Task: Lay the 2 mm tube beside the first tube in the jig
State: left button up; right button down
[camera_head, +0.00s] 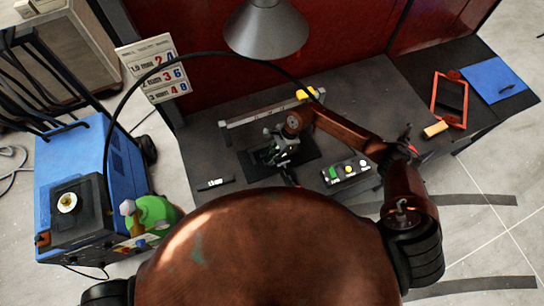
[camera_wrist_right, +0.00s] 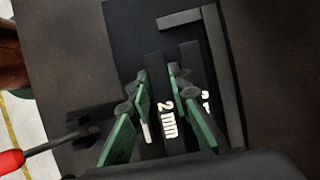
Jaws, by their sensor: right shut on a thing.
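My right gripper (camera_wrist_right: 158,69) has green-sided fingers, shut on a dark tube marked "2 mm" (camera_wrist_right: 168,118). A second dark tube (camera_wrist_right: 190,58) lies just right of it, roughly parallel; the right finger hides part of its label. Both are over the black jig plate (camera_wrist_right: 125,35), inside its L-shaped fence (camera_wrist_right: 222,65). I cannot tell whether the held tube touches the plate. In the head view my right gripper (camera_head: 279,152) is low over the jig (camera_head: 307,146), and the tubes are too small to make out. My left gripper is not in view.
A red-handled clamp (camera_wrist_right: 12,160) is left of the fingers. A blue machine (camera_head: 75,160) stands at left.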

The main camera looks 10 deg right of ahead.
jog(key=shift+f, duration=0.2)
jog(key=c, duration=2.1)
grip_release()
jog(key=shift+r, duration=0.1)
jog(key=shift+w+d+r, duration=0.1)
jog(key=shift+r, duration=0.15)
jog(key=b+v, duration=0.2)
jog(key=v, duration=0.9)
jog(key=shift+d+r, duration=0.15)
jog(key=shift+r, duration=0.1)
jog(key=shift+f, duration=0.1)
